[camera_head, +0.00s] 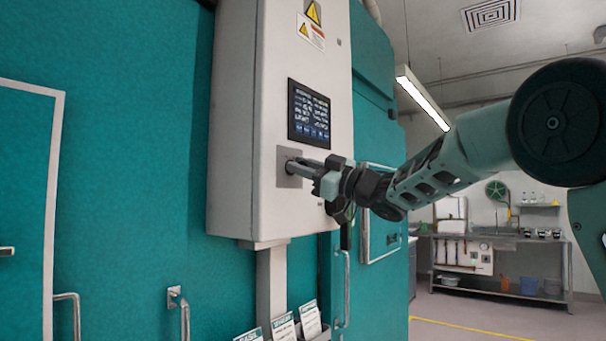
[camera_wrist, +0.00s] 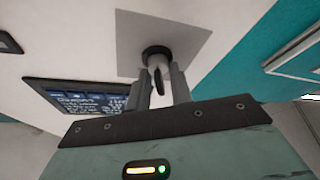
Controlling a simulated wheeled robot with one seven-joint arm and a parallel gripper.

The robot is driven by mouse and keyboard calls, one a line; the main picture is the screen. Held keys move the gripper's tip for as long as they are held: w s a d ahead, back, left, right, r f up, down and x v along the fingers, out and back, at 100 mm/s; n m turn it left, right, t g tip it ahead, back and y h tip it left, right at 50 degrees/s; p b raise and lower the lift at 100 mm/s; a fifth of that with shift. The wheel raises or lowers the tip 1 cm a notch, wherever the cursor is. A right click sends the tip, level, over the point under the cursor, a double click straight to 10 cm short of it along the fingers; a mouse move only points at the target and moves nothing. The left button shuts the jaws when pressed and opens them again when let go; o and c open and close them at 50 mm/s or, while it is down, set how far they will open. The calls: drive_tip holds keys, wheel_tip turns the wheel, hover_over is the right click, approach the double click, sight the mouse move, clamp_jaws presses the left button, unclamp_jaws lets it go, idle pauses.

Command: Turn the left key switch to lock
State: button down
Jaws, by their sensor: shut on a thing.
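The key switch (camera_wrist: 156,52) is a dark round barrel on a square grey plate (camera_wrist: 190,30) in the wrist view. A black key (camera_wrist: 159,84) sticks out of it. In the head view the plate (camera_head: 283,180) is on the front of the white control box, below the screen. My gripper (camera_head: 298,166) reaches in from the right with its fingertips at the switch. In the wrist view my gripper (camera_wrist: 161,76) has a finger on each side of the key and is shut on it. The fingers hide the switch and key in the head view, and any position marks are not readable.
The screen (camera_head: 309,114) is just above the switch; it also shows in the wrist view (camera_wrist: 78,95). The white box (camera_head: 236,130) stands out from the teal chamber wall (camera_head: 130,130). Door handles (camera_head: 181,310) and leaflets (camera_head: 283,328) are below. Open room lies behind at right.

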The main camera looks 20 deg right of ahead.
drive_tip(key=shift+n, duration=0.4)
drive_tip(key=c, duration=1.6)
unclamp_jaws()
drive_tip(key=shift+s, duration=0.1)
drive_tip(key=b+v, duration=0.5)
drive_tip(key=v, duration=1.2)
drive_tip(key=shift+d+b, duration=0.25)
drive_tip(key=shift+b, duration=0.1)
